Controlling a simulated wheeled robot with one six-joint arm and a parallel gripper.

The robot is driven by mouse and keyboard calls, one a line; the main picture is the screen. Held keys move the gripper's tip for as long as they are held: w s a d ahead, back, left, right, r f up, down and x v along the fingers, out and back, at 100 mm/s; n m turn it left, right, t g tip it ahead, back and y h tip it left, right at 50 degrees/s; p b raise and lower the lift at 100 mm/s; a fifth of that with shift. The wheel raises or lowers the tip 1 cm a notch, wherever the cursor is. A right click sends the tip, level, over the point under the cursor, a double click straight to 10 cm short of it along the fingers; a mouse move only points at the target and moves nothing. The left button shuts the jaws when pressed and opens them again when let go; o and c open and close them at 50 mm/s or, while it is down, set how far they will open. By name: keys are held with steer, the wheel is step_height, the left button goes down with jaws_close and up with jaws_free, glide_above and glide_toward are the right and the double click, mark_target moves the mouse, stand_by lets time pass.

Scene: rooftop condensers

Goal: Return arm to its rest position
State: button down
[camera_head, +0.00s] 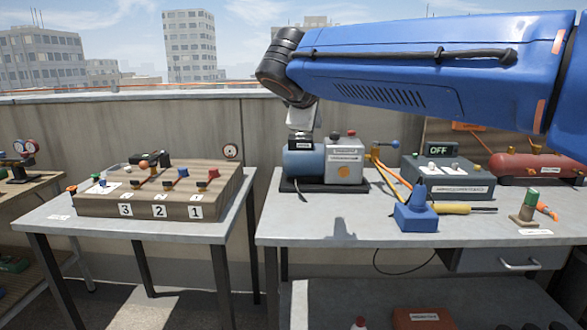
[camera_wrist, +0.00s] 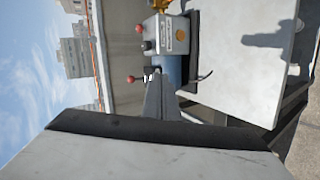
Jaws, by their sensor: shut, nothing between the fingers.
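My blue arm reaches in from the upper right of the head view, well above the right-hand table (camera_head: 345,222). Its black wrist joint bends down at the left end. My gripper (camera_head: 301,141) points down in front of the back of this table, by the blue and grey pump unit (camera_head: 343,160). In the wrist view, which is turned sideways, my gripper's dark fingers (camera_wrist: 154,76) are together with nothing seen between them. The pump unit shows beyond them there (camera_wrist: 172,36). Whether the fingers touch the unit cannot be told.
A left table (camera_head: 75,226) bears a wooden board (camera_head: 110,207) with numbered levers. On the right table stand a control box reading OFF (camera_head: 445,178), a blue block (camera_head: 416,217), a yellow-handled tool (camera_head: 453,208) and a red tank (camera_head: 525,166). The table's front left is clear.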

steer(key=s+d+f+m+g, duration=0.2)
steer(key=s+d+f+m, duration=0.1)
steer(key=s+d+f, duration=0.5)
steer(key=s+d+f+m+g, duration=0.25)
steer(key=s+d+f, duration=0.3)
steer(key=d, duration=0.45)
steer(key=s+d+f+m+g+y, duration=0.1)
steer(key=s+f+m, duration=0.3)
steer(key=s+f, duration=0.6)
steer(key=s+d+f+m+g+y, duration=0.1)
steer(key=s+d+f+m, duration=0.3)
steer(key=s+f, duration=0.6)
steer(key=shift+s+d+f+y, duration=0.2)
steer(key=shift+d+y, duration=0.1)
steer(key=shift+y, duration=0.4)
steer(key=shift+m, duration=0.25)
